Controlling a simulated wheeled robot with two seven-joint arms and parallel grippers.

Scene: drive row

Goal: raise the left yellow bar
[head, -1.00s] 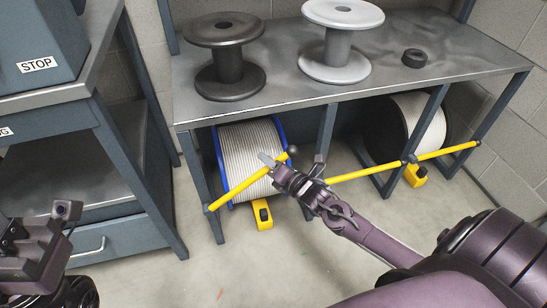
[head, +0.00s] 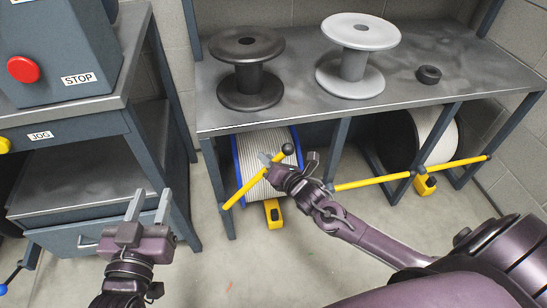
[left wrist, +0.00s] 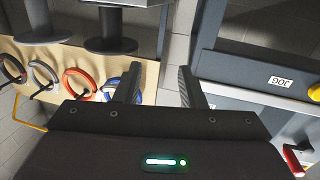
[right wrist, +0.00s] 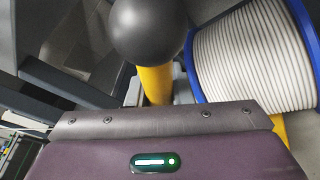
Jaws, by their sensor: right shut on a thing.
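The left yellow bar (head: 246,188) slopes up to the right in front of the left cable drum (head: 262,150), from a pivot on the rack post to a black ball knob (head: 288,149). My right gripper (head: 268,163) is shut on the bar just below the knob. My left gripper (head: 150,200) is open and empty, left of the rack and away from the bar.
Another yellow bar (head: 455,165) crosses the right bay before a second drum (head: 440,135). Dark (head: 248,85) and pale (head: 355,65) spools stand on the rack top (head: 300,105). A cabinet (head: 75,195) with a STOP box is at left. Floor in front is clear.

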